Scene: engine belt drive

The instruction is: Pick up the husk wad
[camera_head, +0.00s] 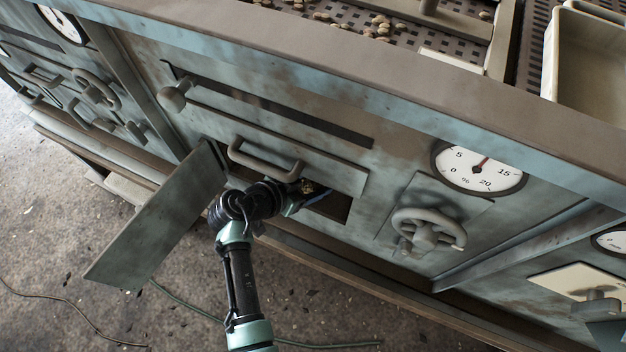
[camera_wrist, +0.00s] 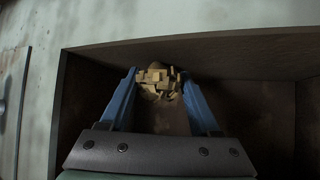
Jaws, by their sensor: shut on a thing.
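The husk wad (camera_wrist: 158,82) is a rough, tan-brown clump between the two blue fingers of my gripper (camera_wrist: 160,88) in the wrist view. The fingers are shut on it, one on each side. In the head view a small brownish bit of the wad (camera_head: 307,187) shows at the end of my arm. There my gripper (camera_head: 312,194) reaches into the dark opening (camera_head: 338,206) in the machine's front. The opening's inner walls surround the gripper in the wrist view. I cannot tell whether the wad touches the opening's floor or back.
An open flap (camera_head: 160,220) hangs out left of my arm. A bar handle (camera_head: 265,162) sits just above the opening. A handwheel (camera_head: 428,230) and a dial (camera_head: 480,167) are to the right. A knob (camera_head: 174,97) sticks out at upper left. Cables (camera_head: 190,310) lie on the floor.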

